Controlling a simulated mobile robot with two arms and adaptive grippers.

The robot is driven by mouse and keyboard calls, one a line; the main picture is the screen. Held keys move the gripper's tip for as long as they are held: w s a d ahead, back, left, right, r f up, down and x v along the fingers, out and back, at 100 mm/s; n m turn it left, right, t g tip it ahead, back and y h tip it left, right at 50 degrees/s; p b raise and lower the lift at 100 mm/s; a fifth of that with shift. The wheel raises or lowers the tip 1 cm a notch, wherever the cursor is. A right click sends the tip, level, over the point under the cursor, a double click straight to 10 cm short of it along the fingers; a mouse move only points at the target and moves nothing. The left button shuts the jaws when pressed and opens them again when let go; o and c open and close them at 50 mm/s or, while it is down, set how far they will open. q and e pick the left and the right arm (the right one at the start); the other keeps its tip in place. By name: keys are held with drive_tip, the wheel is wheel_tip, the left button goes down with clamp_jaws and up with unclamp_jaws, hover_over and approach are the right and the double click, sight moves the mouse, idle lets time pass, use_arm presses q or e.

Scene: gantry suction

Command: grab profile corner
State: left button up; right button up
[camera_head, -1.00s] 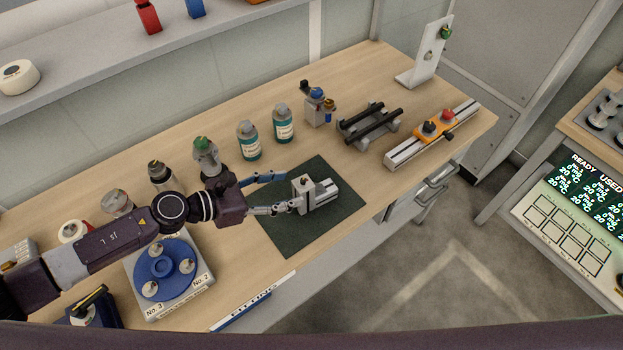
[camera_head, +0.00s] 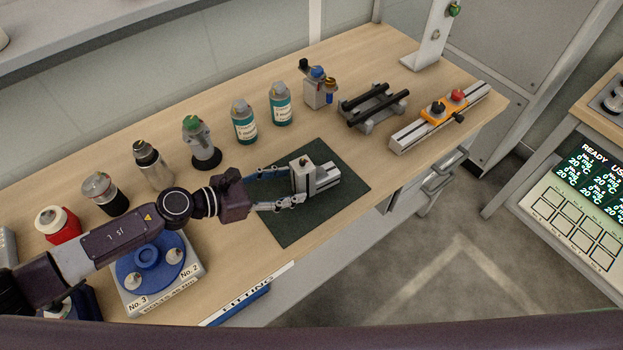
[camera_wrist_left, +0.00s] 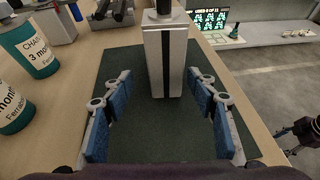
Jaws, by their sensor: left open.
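The profile corner, a light grey metal block with a dark slot (camera_head: 303,176), stands upright on the dark green mat (camera_head: 290,229). A short piece of grey profile extends from its right side. In the left wrist view the block (camera_wrist_left: 163,62) stands straight ahead, centred between the fingers. My left gripper (camera_head: 290,185) is open, with blue finger pads. Its two fingers point at the block, one on the far side and one on the near side. No contact shows.
A dark-barred rack (camera_head: 372,104) and a rail with an orange clamp (camera_head: 438,116) lie to the right. A blue round holder (camera_head: 151,263) sits under my left arm. The front mat is clear.

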sight(312, 182)
use_arm(q)
drive_tip(key=shift+p+x, duration=0.3)
drive_tip(key=shift+x, duration=0.6)
drive_tip(key=x, duration=0.2)
drive_tip(key=p+x, duration=0.1)
drive_tip(key=x, duration=0.1)
drive_tip(key=shift+s+d+r, duration=0.1)
drive_tip(key=shift+s+d, duration=0.15)
drive_tip(key=shift+s, duration=0.05)
drive_tip(key=shift+w+d+f, duration=0.25)
drive_tip(key=shift+d+f, duration=0.05)
drive_tip(key=shift+d, duration=0.15)
use_arm(e)
drive_tip(key=shift+s+d+r, duration=0.1)
drive_tip(key=shift+s+r, duration=0.2)
drive_tip(key=shift+r, duration=0.25)
drive_tip(key=shift+s+d+r, duration=0.1)
drive_tip(key=shift+s+r, duration=0.15)
drive_tip(key=shift+r, duration=0.3)
use_arm(q)
drive_tip(key=shift+c, duration=0.4)
clamp_jaws()
drive_tip(key=shift+r, duration=0.15)
